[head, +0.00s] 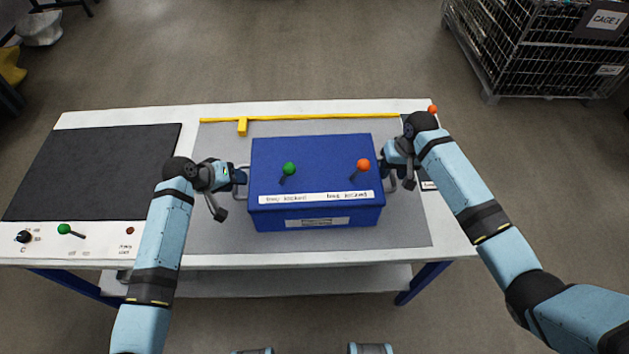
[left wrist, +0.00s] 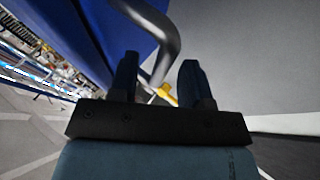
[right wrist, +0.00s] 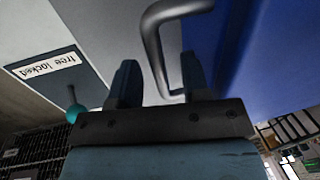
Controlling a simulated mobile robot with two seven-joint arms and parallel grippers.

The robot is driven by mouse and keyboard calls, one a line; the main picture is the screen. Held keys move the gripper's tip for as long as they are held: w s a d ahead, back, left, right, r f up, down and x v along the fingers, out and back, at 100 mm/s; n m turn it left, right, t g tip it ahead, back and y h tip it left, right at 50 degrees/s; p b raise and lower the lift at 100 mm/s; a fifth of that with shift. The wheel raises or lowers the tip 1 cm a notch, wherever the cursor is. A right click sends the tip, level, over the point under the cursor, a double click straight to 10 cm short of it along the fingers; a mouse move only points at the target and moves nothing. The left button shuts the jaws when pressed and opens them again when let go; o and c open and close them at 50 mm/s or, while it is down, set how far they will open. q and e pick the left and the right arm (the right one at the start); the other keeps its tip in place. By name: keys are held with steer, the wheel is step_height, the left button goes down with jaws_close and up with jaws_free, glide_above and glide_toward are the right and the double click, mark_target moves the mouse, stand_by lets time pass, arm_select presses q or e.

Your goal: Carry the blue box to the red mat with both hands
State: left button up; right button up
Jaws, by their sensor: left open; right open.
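The blue box (head: 325,152) sits on a grey mat (head: 225,235) in the middle of the table, with a green and an orange knob on its lid. A grey bar handle stands out from each end. My left gripper (head: 238,178) is at the left handle; in the left wrist view the handle (left wrist: 168,45) passes between its two open fingers (left wrist: 158,78). My right gripper (head: 388,168) is at the right handle; in the right wrist view the handle (right wrist: 152,35) lies between its open fingers (right wrist: 160,78). I see no red mat.
A black mat (head: 95,170) covers the table's left side, with a knob panel (head: 75,238) in front of it. A yellow bar (head: 310,117) runs along the grey mat's back edge. A wire cage (head: 540,45) stands on the floor at back right.

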arm_select(q)
steer(key=shift+w+d+f, duration=0.3)
steer(key=shift+d+f, duration=0.05)
steer(key=shift+f, duration=0.2)
arm_select(e)
steer(key=shift+a+f, duration=0.1)
steer(key=shift+f, duration=0.6)
arm_select(q)
steer(key=shift+c, duration=0.4)
arm_select(e)
steer(key=shift+c, duration=0.4)
arm_select(q)
jaws_close()
arm_select(e)
jaws_close()
arm_select(q)
steer(key=shift+r, duration=0.1)
arm_select(e)
steer(key=shift+r, duration=0.15)
